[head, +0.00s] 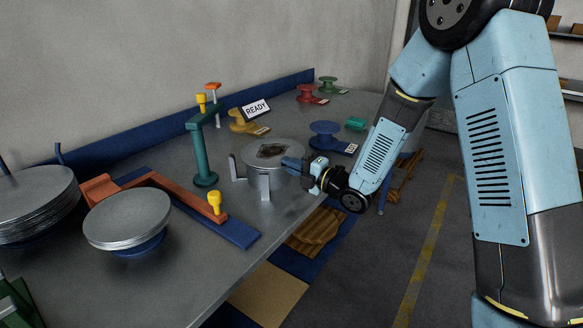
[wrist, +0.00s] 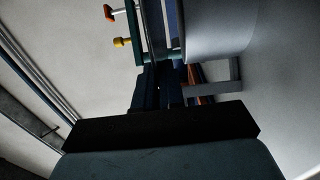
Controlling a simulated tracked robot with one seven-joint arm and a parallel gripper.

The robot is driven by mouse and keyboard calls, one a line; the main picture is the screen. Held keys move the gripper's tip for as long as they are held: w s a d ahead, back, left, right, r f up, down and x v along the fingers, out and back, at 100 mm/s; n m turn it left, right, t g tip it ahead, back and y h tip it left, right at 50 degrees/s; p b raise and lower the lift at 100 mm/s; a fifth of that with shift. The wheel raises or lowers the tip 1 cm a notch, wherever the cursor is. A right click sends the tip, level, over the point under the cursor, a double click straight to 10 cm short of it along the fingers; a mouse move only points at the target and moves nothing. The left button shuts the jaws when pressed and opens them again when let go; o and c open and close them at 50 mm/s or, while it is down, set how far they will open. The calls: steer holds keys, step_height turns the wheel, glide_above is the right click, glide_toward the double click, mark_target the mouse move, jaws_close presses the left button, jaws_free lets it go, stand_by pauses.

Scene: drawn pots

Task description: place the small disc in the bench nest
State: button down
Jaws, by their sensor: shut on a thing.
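A grey round disc (head: 262,147) with a dark patch on its top is at the bench nest, whose short grey posts (head: 264,187) stand around it on the bench. My gripper (head: 294,164) reaches in from the right at the disc's right edge and is shut on it. In the wrist view the dark fingers (wrist: 164,85) are close together, with a grey curved wall (wrist: 218,28) beside them. A grey nest post (wrist: 225,88) shows there too. I cannot tell whether the disc rests on the nest or is held just above it. The pinched edge is mostly hidden.
A teal post (head: 205,150) stands just left of the nest. Stacked grey discs (head: 127,218) and a larger stack (head: 38,195) are at the left. A READY sign (head: 256,107) and coloured spools (head: 326,135) stand behind and right.

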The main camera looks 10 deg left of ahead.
steer(key=shift+f, duration=0.25)
steer(key=shift+f, duration=0.35)
steer(key=c, duration=1.2)
jaws_free()
steer(key=shift+c, duration=0.2)
steer(key=shift+r, duration=0.3)
steer(key=v, duration=1.2)
steer(key=shift+d, duration=0.1)
